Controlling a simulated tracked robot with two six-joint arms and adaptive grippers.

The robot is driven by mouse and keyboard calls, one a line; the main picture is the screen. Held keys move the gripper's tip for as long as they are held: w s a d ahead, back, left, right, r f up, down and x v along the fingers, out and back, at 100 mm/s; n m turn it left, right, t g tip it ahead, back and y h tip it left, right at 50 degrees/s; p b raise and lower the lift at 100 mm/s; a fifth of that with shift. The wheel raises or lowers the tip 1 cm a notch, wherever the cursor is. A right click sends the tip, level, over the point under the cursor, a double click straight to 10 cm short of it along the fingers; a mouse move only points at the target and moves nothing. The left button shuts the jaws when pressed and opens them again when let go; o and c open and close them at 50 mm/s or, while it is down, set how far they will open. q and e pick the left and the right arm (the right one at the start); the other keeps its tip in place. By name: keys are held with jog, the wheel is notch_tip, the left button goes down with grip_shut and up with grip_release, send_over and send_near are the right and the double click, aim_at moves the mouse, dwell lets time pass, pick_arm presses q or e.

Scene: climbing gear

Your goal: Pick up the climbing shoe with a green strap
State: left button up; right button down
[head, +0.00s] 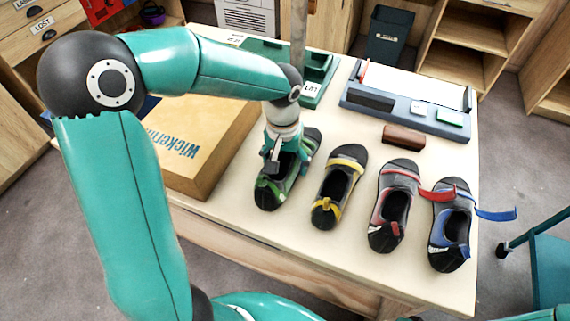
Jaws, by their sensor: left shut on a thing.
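The climbing shoe with a green strap (268,193) is the leftmost in a row of shoes on the pale table. My left gripper (272,168) points down over it and is shut on it; the fingertips are partly hidden at the shoe's opening. The shoe appears to rest on the table, though any small gap beneath cannot be told. My left arm crosses above and covers part of the scene behind. My right gripper is not in view.
To the right stand a yellow-strap shoe (333,190), a red-strap shoe (391,215) and a blue-strap shoe (452,232). A cardboard box (190,150) lies left. Behind are a green tray (325,80), a brown block (403,135) and a grey-blue organizer (385,118).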

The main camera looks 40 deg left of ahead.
pick_arm(q)
notch_tip(320, 180, up, 20)
jog(key=p, duration=0.2)
